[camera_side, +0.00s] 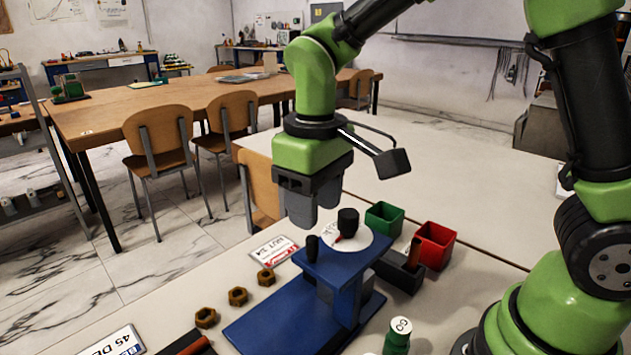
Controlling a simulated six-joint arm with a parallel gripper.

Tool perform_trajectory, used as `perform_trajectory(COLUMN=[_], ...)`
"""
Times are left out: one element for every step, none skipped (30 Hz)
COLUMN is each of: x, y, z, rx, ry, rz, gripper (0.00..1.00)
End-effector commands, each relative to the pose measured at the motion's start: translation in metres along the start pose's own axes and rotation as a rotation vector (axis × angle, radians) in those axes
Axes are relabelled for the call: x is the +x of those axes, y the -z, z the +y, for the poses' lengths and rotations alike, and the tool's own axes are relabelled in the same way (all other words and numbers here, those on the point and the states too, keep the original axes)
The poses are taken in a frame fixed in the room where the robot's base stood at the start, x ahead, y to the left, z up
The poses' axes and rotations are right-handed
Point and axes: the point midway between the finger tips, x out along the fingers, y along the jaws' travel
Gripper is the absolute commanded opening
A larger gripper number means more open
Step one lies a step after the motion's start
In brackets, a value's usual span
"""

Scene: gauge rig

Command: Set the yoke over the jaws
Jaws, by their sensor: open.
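A blue rig (343,272) stands on a flat blue base on the bench. It carries a white round dial (361,238) with a red pointer (345,237), a black knob (347,222) and a short black post (312,248). I cannot tell which part is the yoke or which parts are the jaws. My gripper (315,208) points down above and slightly left of the dial, apart from the rig as far as this view shows. Its grey fingers are open, with nothing visible between them.
Green (384,218) and red (435,243) bins and a black holder (398,276) stand right of the rig. Several brass nuts (238,296) lie left. A green weight (397,338) stands in front. Two lettered plates (273,250) lie on the bench.

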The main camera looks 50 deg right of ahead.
Motion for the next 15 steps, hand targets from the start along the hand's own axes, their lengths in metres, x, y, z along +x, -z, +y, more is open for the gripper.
perform_trajectory(x=[-0.010,-0.014,-0.019,-0.023,-0.026,-0.029,-0.031,-0.032,-0.034,-0.034,-0.035,-0.035,-0.035,-0.035,-0.035], y=[0.001,0.000,0.001,0.001,0.000,0.000,0.000,0.000,0.000,0.000,0.000,0.000,0.000,0.000,0.000], z=[0.000,0.000,0.000,0.000,0.000,0.000,0.000,0.001,0.001,0.001,0.000,0.000,0.000,0.000,0.000], rx=[0.002,0.002,0.001,0.000,0.002,0.001,0.001,0.000,0.000,0.001,0.001,0.001,0.001,0.000,0.001], ry=[0.001,0.001,0.000,0.000,0.001,0.000,0.000,0.000,0.000,0.000,0.000,0.000,0.000,0.000,0.000], rz=[0.006,0.006,0.004,0.005,0.003,0.002,0.002,0.002,0.001,0.000,0.000,-0.001,-0.001,-0.001,-0.001], gripper=[0.44,0.44,0.44,0.44,0.44,0.44,0.44,0.44,0.44,0.44,0.44,0.44,0.44,0.44,0.44])
